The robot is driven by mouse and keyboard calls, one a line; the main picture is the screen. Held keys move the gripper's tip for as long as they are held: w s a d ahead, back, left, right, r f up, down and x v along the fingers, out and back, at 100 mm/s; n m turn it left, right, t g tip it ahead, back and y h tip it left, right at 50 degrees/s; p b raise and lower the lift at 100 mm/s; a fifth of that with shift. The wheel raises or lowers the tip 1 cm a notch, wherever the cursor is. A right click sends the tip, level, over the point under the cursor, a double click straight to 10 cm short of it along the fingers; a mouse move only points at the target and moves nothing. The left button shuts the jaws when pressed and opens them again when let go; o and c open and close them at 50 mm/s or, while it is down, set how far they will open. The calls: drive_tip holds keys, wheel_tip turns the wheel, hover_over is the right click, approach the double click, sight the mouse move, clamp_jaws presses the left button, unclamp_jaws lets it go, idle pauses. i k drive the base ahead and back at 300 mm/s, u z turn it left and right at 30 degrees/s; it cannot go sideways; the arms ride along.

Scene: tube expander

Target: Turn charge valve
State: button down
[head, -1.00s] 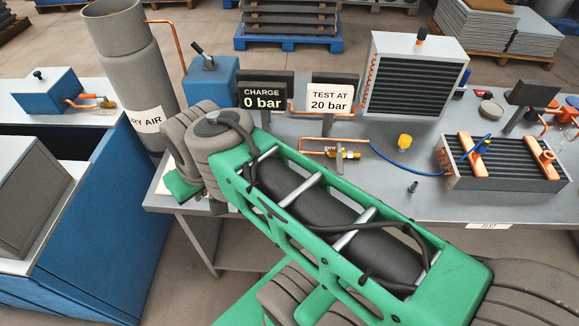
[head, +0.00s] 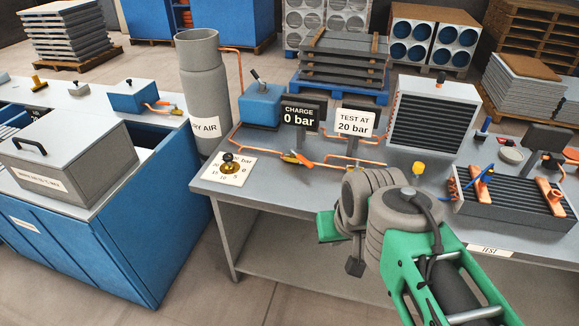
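A CHARGE sign (head: 299,117) reads 0 bar on the table. In front of it a small brass valve with an orange handle (head: 297,158) sits on the copper pipe. To its left a black knob on a brass base (head: 229,162) stands on a white plate (head: 232,178) marked with bar numbers. I cannot tell which of the two is the charge valve. My green and grey arm reaches in from the lower right. A small dark part (head: 355,267), likely my gripper, hangs below it at the table's front edge, apart from both fittings; its fingers cannot be made out.
A TEST AT 20 bar sign (head: 355,122), a blue box (head: 261,104) and a grey cylinder (head: 202,90) stand behind. A finned radiator (head: 432,118) and a flat finned coil (head: 505,207) are at right.

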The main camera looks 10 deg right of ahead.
sight(303, 160)
drive_tip(key=u, duration=0.7)
drive_tip(key=i, duration=0.6)
drive_tip(key=u, duration=0.75)
drive_tip(key=i, duration=0.75)
drive_tip(key=z, duration=0.1)
